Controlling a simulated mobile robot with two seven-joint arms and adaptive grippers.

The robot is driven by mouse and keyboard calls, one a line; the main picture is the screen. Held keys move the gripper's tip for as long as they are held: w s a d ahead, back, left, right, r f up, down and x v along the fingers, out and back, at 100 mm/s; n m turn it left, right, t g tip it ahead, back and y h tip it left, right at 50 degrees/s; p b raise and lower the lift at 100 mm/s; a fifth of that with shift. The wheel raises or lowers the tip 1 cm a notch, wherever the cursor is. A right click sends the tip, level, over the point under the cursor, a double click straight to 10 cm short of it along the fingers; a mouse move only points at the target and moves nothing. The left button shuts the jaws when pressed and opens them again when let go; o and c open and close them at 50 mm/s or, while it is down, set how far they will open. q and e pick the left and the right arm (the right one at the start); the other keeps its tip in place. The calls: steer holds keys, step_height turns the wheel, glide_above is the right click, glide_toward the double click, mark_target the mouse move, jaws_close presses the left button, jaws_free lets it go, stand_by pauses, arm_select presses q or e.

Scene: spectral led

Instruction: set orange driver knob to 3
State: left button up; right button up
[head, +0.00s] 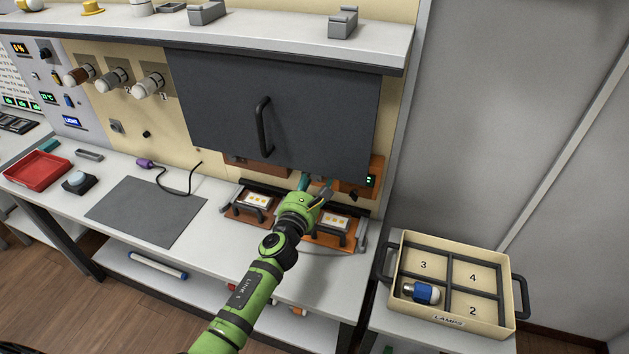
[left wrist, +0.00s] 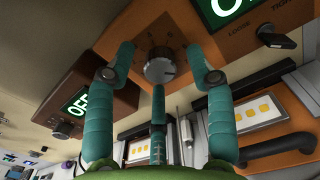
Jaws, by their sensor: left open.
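The orange driver (left wrist: 195,25) is an orange box in the left wrist view, with a green display reading OFF and a round grey knob (left wrist: 160,68) on its face. In the head view its right end (head: 375,172) shows below the dark panel, and its knob is hidden. My left gripper (left wrist: 164,60) is open, its teal fingers spread around the knob: one left, one right, one below. I see gaps between the side fingers and the knob. The knob's setting is too small to read. In the head view the left gripper (head: 316,186) is at the driver. My right gripper is out of view.
A dark panel (head: 220,110) with a handle hangs just above the gripper. A brown box (left wrist: 105,95) with an OFF display stands to the left. A lamp crate (head: 403,252) stands right.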

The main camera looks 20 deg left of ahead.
arm_select(q)
steer(key=shift+c, duration=0.4)
jaws_close()
steer(key=shift+n, duration=0.3)
